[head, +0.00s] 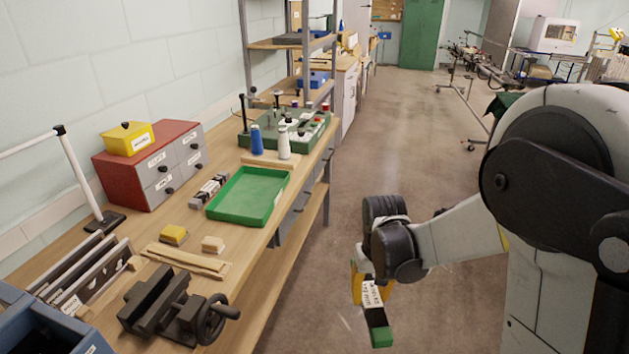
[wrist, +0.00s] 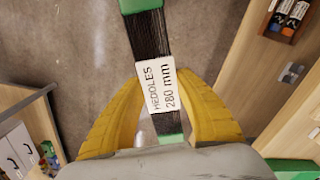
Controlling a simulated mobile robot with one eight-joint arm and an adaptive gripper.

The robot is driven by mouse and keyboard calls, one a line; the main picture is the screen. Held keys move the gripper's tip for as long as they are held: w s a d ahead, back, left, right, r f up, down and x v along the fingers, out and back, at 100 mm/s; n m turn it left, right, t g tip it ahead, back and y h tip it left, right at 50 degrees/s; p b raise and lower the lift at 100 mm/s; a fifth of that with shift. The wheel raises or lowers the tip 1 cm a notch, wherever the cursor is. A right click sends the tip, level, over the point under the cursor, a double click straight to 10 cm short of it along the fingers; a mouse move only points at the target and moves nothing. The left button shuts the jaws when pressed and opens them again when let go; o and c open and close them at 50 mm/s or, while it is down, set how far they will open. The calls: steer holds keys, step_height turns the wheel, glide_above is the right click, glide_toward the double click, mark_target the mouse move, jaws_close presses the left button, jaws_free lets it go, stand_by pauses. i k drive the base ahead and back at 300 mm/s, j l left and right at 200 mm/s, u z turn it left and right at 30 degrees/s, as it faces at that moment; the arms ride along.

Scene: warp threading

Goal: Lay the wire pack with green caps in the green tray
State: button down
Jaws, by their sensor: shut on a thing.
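The wire pack with green caps (wrist: 151,36) is a bundle of dark wires with a white label reading HEDDLES 280 mm. My gripper (wrist: 160,88) has its yellow fingers shut around the pack at the label. In the head view the pack (head: 380,336) hangs from my gripper (head: 372,288) over the floor, right of the bench and apart from it, with one green cap low. The green tray (head: 207,211) lies on the bench, left of and beyond my gripper. It looks empty.
Blue and white spools (head: 257,140) stand behind the tray. A dark block-like item (head: 209,190) lies at its left. In front are a yellow block (head: 173,235), a beige block (head: 213,244) and a black vise (head: 170,305). Open floor lies between the bench and my arm.

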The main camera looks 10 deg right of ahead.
mark_target(252, 198)
steer(key=i+l, duration=0.35)
steer(key=i, duration=0.15)
steer(key=i+l+u, duration=0.1)
steer(key=i+l, duration=0.2)
steer(key=i, duration=0.2)
